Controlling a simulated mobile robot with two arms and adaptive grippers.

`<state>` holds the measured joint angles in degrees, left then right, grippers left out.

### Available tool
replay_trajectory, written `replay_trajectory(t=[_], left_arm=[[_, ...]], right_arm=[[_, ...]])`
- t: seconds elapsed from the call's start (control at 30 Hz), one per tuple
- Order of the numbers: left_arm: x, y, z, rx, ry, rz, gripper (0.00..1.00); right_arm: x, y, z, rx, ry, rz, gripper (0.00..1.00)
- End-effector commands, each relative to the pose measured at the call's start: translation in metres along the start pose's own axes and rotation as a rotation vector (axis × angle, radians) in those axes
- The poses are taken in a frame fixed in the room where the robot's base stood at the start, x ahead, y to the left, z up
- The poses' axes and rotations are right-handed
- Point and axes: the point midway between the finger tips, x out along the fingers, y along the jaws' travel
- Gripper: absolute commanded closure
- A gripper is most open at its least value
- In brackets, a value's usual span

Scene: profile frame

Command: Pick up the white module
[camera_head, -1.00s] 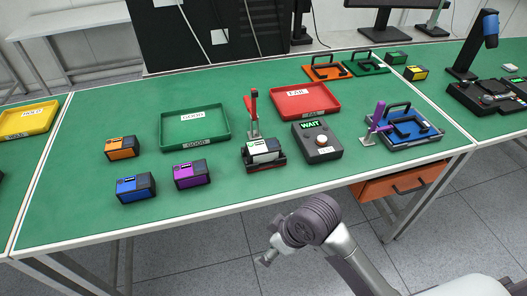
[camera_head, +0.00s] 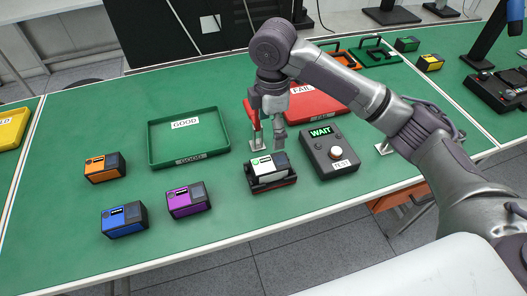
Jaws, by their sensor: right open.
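The white module (camera_head: 268,166) sits in a dark red and black fixture (camera_head: 273,184) near the table's front edge. My right gripper (camera_head: 267,150) hangs just above and behind the module, fingers pointing down. It is open and empty, with a gap between its fingers. Whether a fingertip touches the module I cannot tell. The red lever (camera_head: 253,124) of the fixture stands behind, partly hidden by the gripper. My left gripper is not in view.
A test box (camera_head: 327,150) reading WAIT stands right of the fixture. The green GOOD tray (camera_head: 152,141) lies left, the red FAIL tray (camera_head: 326,103) behind. Orange (camera_head: 105,168), purple (camera_head: 188,202) and blue (camera_head: 124,220) modules stand on the left.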

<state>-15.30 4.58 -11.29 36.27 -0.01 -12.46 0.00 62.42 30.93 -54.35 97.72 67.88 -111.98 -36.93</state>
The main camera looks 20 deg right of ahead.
Motion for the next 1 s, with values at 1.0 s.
replay_trajectory(t=[1.0], left_arm=[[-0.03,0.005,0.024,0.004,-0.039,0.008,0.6]], right_arm=[[0.133,0.004,-0.002,0.0,-0.001,0.0,0.08]])
